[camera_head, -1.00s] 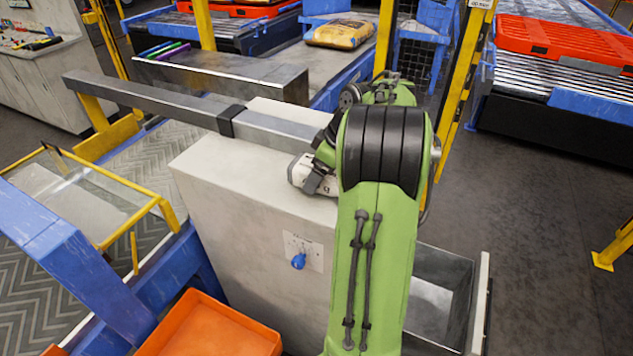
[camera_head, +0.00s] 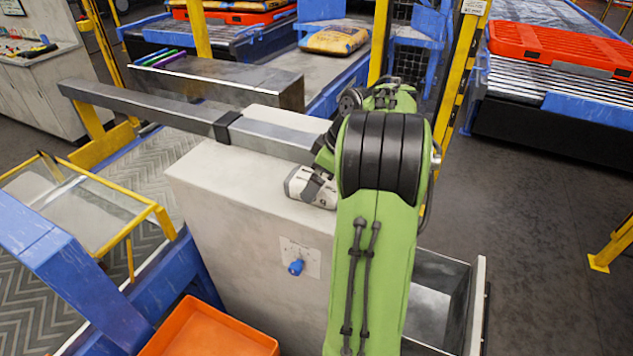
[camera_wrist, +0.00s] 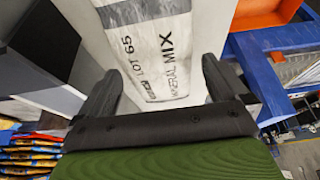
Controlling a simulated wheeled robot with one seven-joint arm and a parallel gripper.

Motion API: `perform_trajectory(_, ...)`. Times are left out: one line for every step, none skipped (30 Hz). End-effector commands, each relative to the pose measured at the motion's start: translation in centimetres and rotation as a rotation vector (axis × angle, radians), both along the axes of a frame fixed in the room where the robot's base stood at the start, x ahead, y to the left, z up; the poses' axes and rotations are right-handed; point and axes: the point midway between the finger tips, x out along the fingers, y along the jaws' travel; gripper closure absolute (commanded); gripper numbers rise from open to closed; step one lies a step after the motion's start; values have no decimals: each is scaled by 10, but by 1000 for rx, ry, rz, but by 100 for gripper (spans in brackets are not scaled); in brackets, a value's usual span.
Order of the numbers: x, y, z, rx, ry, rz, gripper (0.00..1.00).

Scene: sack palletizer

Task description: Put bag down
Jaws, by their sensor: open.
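In the wrist view a white bag (camera_wrist: 150,45), printed "LOT 65" and "MINERAL MIX", lies between the two black fingers of my gripper (camera_wrist: 158,74). The fingers are open, one on each side of the bag. I cannot tell whether either touches it. In the head view a small end of the bag (camera_head: 311,188) shows beside my green arm, at the top of a pale grey cabinet (camera_head: 235,215). My gripper and the rest of the bag are hidden behind the arm there.
A grey metal beam (camera_head: 150,106) runs leftward from the cabinet top. An orange bin (camera_head: 210,330) sits at the front left and an open metal trough (camera_head: 433,300) at the right. A yellow sack (camera_head: 333,40) lies on the conveyor behind. Bare floor is at the right.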

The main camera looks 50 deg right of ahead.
Motion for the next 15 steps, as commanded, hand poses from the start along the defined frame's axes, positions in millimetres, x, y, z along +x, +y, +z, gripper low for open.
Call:
perform_trajectory(-6,-4,19,-4,-3,-4,0)
perform_trajectory(-9,-5,28,-4,-3,-4,0)
perform_trajectory(-13,-6,39,-4,-2,-5,0)
perform_trajectory(-16,-7,47,-5,-3,-3,0)
perform_trajectory(-19,-8,55,-3,-1,-5,0)
perform_trajectory(-22,-9,64,-4,-1,-4,0)
perform_trajectory(-25,-10,70,-3,-1,-3,0)
perform_trajectory(-27,-11,75,-3,-1,-3,0)
perform_trajectory(-30,-12,81,-2,-1,-3,0)
perform_trajectory(-31,-12,84,-1,0,-2,0)
perform_trajectory(-32,-12,87,-1,1,-3,0)
perform_trajectory(-33,-12,89,-2,0,-2,0)
perform_trajectory(-34,-12,90,-1,1,-1,0)
perform_trajectory(-34,-12,90,-1,1,-1,0)
perform_trajectory(-35,-12,90,-1,1,0,0)
